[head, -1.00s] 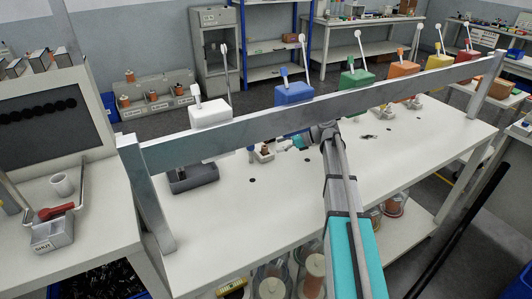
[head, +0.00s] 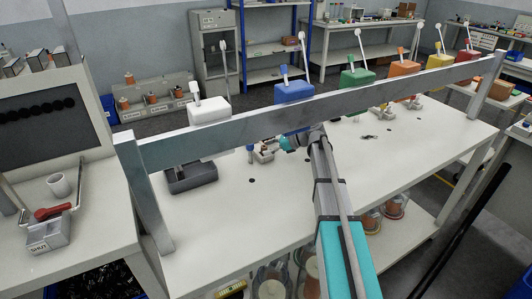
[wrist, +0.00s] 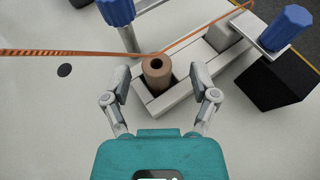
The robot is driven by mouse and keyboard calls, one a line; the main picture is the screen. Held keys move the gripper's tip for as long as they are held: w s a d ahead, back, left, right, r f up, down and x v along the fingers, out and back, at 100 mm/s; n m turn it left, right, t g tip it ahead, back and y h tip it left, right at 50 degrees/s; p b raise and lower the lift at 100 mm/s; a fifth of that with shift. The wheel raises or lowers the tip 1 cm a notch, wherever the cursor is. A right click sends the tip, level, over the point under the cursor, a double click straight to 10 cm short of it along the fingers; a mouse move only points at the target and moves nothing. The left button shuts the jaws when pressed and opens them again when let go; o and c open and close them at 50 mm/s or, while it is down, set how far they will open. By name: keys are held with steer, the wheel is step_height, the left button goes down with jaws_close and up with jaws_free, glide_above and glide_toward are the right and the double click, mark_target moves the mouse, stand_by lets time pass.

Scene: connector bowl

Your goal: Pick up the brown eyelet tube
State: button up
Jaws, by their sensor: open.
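The brown eyelet tube (wrist: 157,68) stands upright in a square recess of a pale block (wrist: 185,82) in the wrist view. Its round top with a dark hole faces the camera. My gripper (wrist: 160,83) is open and empty, with one finger to the left of the tube and one to the right. The fingers look apart from the tube; how far its height is above the block I cannot tell. In the head view my gripper (head: 288,143) is beside the small fixture (head: 264,153) on the white table, where the tube is hard to make out.
An orange cord (wrist: 60,52) runs past the tube's far side. Blue-capped posts (wrist: 116,10) (wrist: 285,27) stand left and right beyond it. A metal crossbar (head: 320,108) spans the table above the arm. A dark grey tray (head: 192,177) sits to the left.

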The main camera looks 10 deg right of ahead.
jaws_close()
steer(key=shift+r, duration=0.1)
stand_by(0.4)
